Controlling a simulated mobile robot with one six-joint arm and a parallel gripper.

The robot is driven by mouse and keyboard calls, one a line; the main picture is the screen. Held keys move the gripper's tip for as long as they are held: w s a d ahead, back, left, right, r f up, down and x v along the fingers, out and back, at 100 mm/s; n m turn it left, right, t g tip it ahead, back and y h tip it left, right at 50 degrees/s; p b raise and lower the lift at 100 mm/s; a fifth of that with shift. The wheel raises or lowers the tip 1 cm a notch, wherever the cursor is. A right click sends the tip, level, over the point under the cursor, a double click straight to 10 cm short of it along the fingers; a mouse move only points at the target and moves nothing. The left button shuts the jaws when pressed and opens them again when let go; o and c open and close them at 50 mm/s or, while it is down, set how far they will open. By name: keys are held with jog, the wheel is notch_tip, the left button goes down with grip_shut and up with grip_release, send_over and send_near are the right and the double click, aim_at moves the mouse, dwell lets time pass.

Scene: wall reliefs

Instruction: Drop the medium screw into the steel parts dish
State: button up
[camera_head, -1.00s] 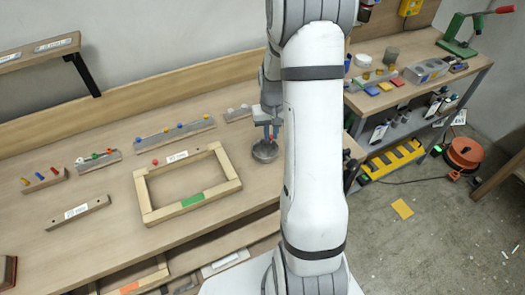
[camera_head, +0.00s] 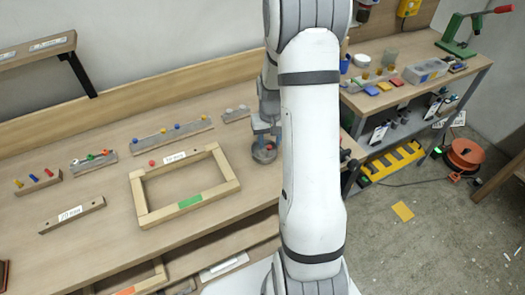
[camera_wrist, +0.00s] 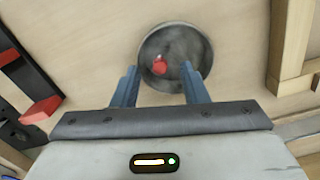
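The steel parts dish (camera_head: 264,156) is a round grey dish on the workbench, below my gripper. In the wrist view the dish (camera_wrist: 178,40) lies just beyond the fingertips. A red screw (camera_wrist: 159,65) shows against the dish's inside, apart from both fingers; it seems to lie in the dish. My gripper (camera_wrist: 159,72) is open, with its two blue-grey fingers spread on either side of the screw. In the head view my gripper (camera_head: 266,132) is just above the dish, partly hidden by my arm.
A wooden frame (camera_head: 144,208) lies left of the dish. Several racks with coloured pegs, such as the long rack (camera_head: 175,135), stand along the bench's back. A side bench (camera_head: 440,70) with bins is at right.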

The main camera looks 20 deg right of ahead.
jog(key=shift+r, duration=0.1)
notch_tip(320, 180, up, 8)
jog(key=shift+f+b, duration=0.2)
jog(key=shift+b, duration=0.2)
dwell(0.4)
jog(key=s+a+r+n+t, duration=0.1)
jog(key=s+a+r, duration=0.5)
jog(key=s, duration=0.3)
jog(key=s+a+r+n+t, duration=0.1)
jog(key=s+a+r+t, duration=0.1)
jog(key=s+a+r, duration=0.4)
jog(key=s+a, duration=0.2)
jog(key=s, duration=0.2)
jog(key=shift+s+n, duration=0.25)
jog(key=shift+n, duration=0.05)
